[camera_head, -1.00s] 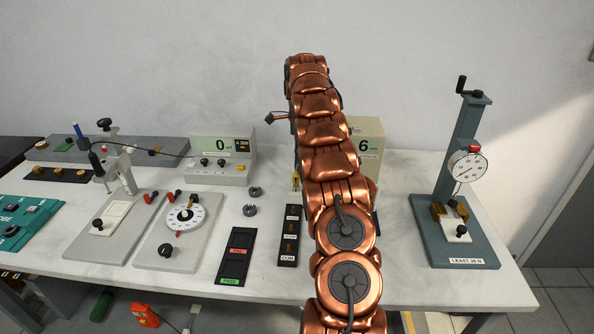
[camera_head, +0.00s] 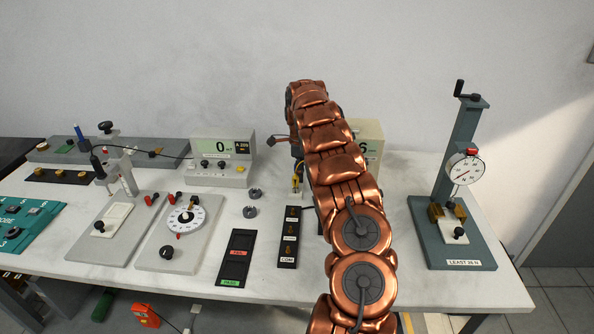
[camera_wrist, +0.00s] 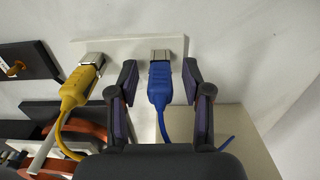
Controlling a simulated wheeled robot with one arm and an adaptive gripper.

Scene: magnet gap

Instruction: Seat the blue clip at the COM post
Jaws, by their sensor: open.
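In the wrist view the blue clip (camera_wrist: 160,85), with a bright metal tip and a blue lead, lies between the two fingers of my gripper (camera_wrist: 159,78). The fingers are open, with a gap on either side of the clip. In the head view my arm hides the blue clip and most of the gripper. The COM post (camera_head: 287,250) is the nearest brass post on a black strip (camera_head: 292,231), left of my arm. Nothing is seen on it.
A yellow clip (camera_wrist: 76,88) lies close left of my gripper in the wrist view. A beige box (camera_head: 369,137) stands behind my arm. A gauge stand (camera_head: 467,130) is at the right. A black tray with red and green labels (camera_head: 237,255) lies left of the strip.

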